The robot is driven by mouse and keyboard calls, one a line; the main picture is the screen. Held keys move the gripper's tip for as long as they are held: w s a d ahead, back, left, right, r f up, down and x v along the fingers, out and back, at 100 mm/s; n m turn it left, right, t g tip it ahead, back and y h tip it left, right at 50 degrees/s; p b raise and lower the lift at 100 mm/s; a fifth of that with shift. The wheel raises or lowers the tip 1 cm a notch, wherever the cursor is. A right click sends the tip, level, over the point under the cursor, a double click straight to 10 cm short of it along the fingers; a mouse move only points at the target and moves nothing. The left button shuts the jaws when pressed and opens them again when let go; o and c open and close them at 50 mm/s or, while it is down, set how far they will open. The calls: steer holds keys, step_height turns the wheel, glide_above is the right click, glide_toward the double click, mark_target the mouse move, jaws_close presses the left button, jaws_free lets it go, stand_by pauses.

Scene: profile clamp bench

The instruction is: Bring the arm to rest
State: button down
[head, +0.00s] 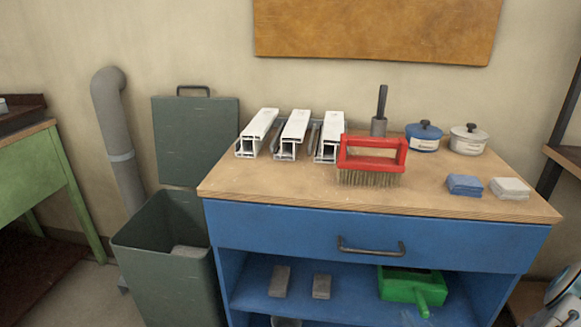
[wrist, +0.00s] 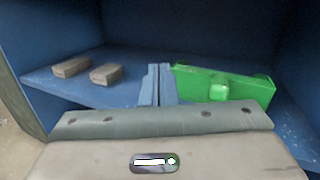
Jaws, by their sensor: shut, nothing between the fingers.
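My gripper (wrist: 157,84) shows in the wrist view, its two blue-grey fingers together with nothing between them. It points into the open shelf (wrist: 60,92) of the blue bench, between two grey-brown blocks on the left and a green dustpan (wrist: 215,86) on the right. Whether the fingertips are above the shelf board or just in front of it, I cannot tell. In the head view my gripper does not show. There the same shelf holds the two blocks (head: 280,281) and the green dustpan (head: 413,287) under the closed drawer (head: 370,245).
An open green bin (head: 168,245) stands left of the bench. The drawer handle (head: 370,247) juts forward.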

steer(key=s+a+r+n+g+y+p, duration=0.4)
steer(key=a+r+n+g+y+p, duration=0.15)
steer(key=a+r+n+g, duration=0.5)
steer(key=s+a+r+n+g+y+p, duration=0.35)
steer(key=a+r+n+g+p, duration=0.4)
steer(key=a+r+n, duration=0.65)
steer(key=s+d+r+n+h+p, duration=0.1)
steer(key=d+r+n+h+p, duration=0.1)
steer(key=r, duration=0.5)
steer(key=s+d+r+n+t+h+p, duration=0.1)
steer(key=s+r+n+h+p, duration=0.1)
steer(key=r+h+p, duration=0.3)
steer(key=s+d+r+n+t+h+p, duration=0.1)
steer(key=r+n+h+p, duration=0.3)
steer(key=r, duration=0.7)
steer(key=shift+s+d+r+h, duration=0.25)
steer(key=shift+d+h, duration=0.25)
steer(key=shift+d, duration=0.3)
